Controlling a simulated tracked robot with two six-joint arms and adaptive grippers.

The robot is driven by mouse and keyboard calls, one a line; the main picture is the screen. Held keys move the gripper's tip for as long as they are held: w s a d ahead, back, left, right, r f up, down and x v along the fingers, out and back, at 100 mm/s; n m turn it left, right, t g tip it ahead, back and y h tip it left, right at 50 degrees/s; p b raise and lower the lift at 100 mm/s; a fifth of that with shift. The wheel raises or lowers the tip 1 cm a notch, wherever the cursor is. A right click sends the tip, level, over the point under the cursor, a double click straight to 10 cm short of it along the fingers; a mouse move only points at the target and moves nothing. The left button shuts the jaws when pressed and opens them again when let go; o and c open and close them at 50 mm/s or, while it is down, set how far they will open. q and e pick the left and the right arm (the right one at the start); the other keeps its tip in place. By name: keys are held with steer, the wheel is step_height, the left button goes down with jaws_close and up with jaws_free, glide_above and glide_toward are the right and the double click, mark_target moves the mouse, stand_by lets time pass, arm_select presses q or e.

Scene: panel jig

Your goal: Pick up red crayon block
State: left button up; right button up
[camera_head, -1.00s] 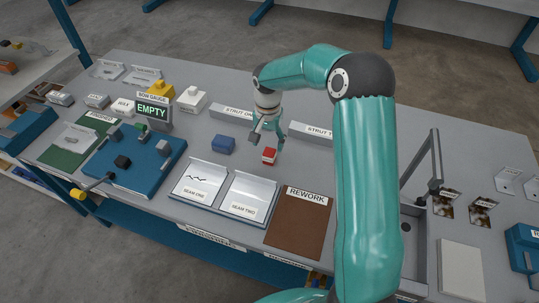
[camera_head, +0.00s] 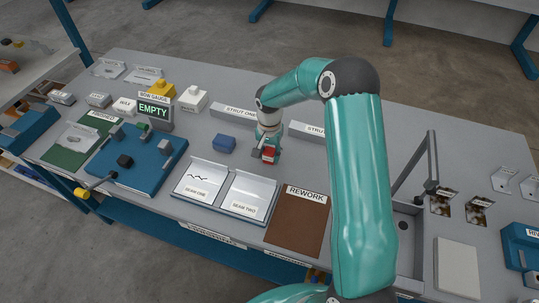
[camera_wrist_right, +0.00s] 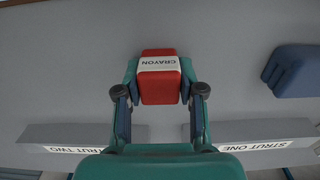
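The red crayon block (camera_head: 268,153) stands on the grey bench, in front of the strut one box. In the right wrist view the block (camera_wrist_right: 160,82) has a white band reading CRAYON. My right gripper (camera_head: 268,156) reaches down over it. Its two fingers (camera_wrist_right: 160,80) lie along opposite sides of the block and appear to touch both sides. The block seems to rest on the bench; its underside is hidden. My left gripper is in no view.
A blue block (camera_head: 224,144) sits just left of the gripper. The seam trays (camera_head: 227,206) and brown rework mat (camera_head: 299,220) lie in front. The strut one (camera_head: 232,112) and strut two (camera_head: 305,131) boxes stand behind. A blue jig (camera_head: 150,175) is farther left.

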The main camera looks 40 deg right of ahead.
mark_target(269, 151)
steer(key=c, duration=0.5)
steer(key=shift+r, duration=0.15)
steer(key=shift+c, duration=0.2)
step_height(269, 151, up, 20)
steer(key=b, duration=0.1)
steer(key=shift+b, duration=0.4)
steer(key=o, duration=0.4)
steer(key=shift+c, duration=1.3)
